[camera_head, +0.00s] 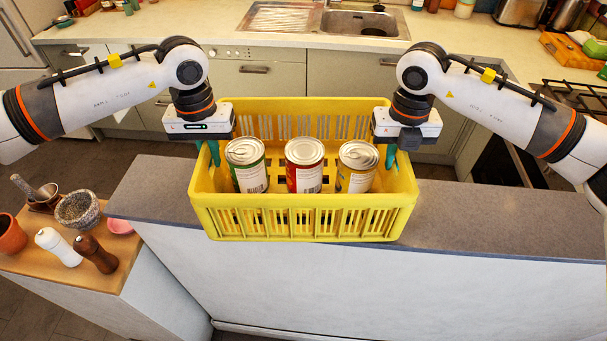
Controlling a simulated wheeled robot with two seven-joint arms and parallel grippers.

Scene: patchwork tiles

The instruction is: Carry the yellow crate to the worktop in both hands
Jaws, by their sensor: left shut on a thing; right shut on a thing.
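The yellow crate (304,222) is level in the middle of the head view, over the grey ledge of a low wall. Whether it touches the ledge I cannot tell. My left gripper (211,152) is shut on the crate's left wall. My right gripper (392,157) is shut on its right wall. The worktop (200,22) with a sink runs along the back, beyond the crate.
The grey ledge (490,212) runs left and right beneath the crate. A wooden-topped side unit (35,258) at left holds a mortar (78,209), a white mill (58,247) and a brown mill (95,254). A toaster (520,10) and a hob (580,97) are at right.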

